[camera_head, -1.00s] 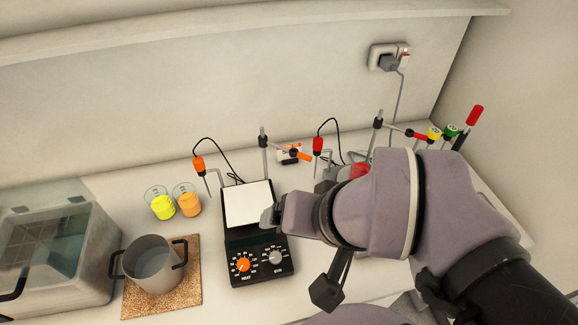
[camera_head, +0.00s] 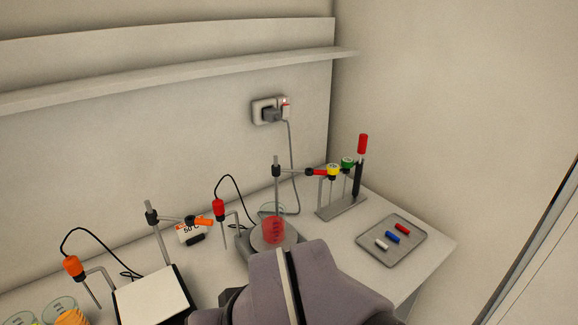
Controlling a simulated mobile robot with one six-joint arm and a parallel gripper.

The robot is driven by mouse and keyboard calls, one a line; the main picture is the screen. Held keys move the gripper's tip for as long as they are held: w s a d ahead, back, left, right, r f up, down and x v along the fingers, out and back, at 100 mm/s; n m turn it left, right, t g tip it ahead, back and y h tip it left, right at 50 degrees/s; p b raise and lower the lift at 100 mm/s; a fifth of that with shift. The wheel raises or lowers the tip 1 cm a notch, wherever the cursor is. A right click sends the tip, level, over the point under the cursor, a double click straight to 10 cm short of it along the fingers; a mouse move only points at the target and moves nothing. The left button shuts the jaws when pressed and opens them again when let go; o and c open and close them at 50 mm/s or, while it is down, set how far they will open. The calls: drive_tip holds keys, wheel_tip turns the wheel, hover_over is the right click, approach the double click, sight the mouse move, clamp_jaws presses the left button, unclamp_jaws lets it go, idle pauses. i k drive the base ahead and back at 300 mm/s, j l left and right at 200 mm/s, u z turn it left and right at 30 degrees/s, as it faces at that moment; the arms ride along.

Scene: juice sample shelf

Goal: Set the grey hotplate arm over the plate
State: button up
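The grey hotplate (camera_head: 258,246) stands at the middle of the bench, partly hidden by my arm. A flask of red liquid (camera_head: 274,232) is on its plate. Its upright rod (camera_head: 276,185) carries a thin horizontal arm with a red and black end (camera_head: 316,171), pointing right, away from the plate. A red-handled probe (camera_head: 219,210) on a bent grey bracket stands at its left. My arm fills the bottom centre. My gripper's fingertips do not show; they are behind my arm or below the frame.
A second hotplate with a white plate (camera_head: 152,303), an orange-tipped arm (camera_head: 186,220) and an orange probe (camera_head: 74,266) stands at left. A rack (camera_head: 342,207) holds upright tools close to the red arm end. A tray (camera_head: 405,254) with small coloured bars lies right. A wall shelf (camera_head: 200,75) runs above.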

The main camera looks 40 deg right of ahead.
sight(276, 171)
drive_tip(key=l+z, duration=0.1)
drive_tip(key=l, duration=1.25)
